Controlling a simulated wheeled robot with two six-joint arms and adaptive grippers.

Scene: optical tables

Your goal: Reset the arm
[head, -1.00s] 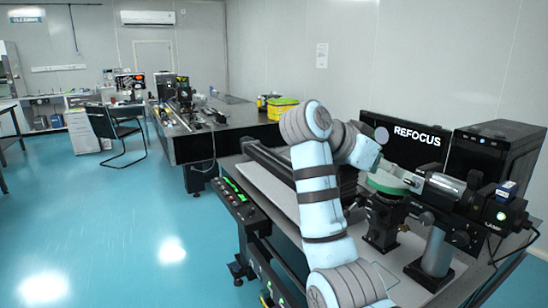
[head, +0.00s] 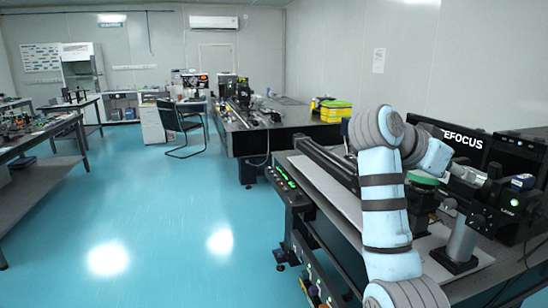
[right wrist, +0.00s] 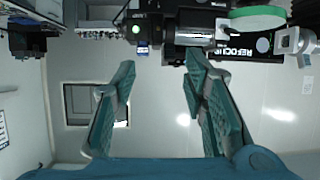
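My right arm rises over the right-hand optical table (head: 325,187) in the head view, bent at its elbow, with its forearm pointing toward the optics at the right. In the right wrist view my right gripper (right wrist: 160,72) has its two green fingers spread wide, with nothing between them. In the head view its fingers cannot be made out behind the arm and equipment. My left arm and gripper are not in view.
Near my right arm are a green disc (head: 426,178), a silver cylinder (head: 465,173) on a dark instrument and a black box marked REFOCUS (head: 455,137). Another optical table (head: 255,140) and a chair (head: 180,124) stand further back. Blue floor (head: 160,220) is open at left.

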